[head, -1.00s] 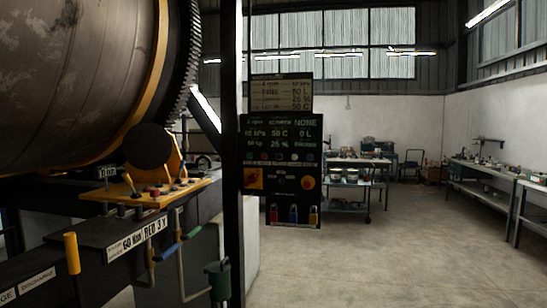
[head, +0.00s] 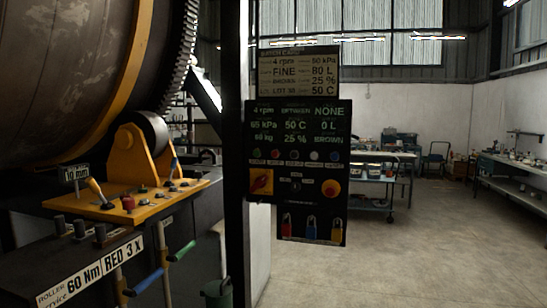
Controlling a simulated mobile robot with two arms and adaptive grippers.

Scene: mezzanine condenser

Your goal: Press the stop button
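A black control panel (head: 299,215) hangs beside a dark post. Its row of small round buttons includes a green one (head: 257,153), a red one (head: 275,154), a blue one (head: 295,155) and a white one (head: 314,155). The labels under them are too small to read, so I cannot tell for sure which is the stop button. Lower down are a red switch on a yellow plate (head: 261,182) at left and a round orange-red button with yellow around it (head: 331,188) at right. Neither of my grippers is in view.
A large drum (head: 70,70) with a toothed ring and a yellow roller stand (head: 125,165) fill the left. A dark post (head: 234,150) stands just left of the panel. Red, blue and yellow padlocks hang below. Open concrete floor (head: 400,250) lies to the right, with benches beyond.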

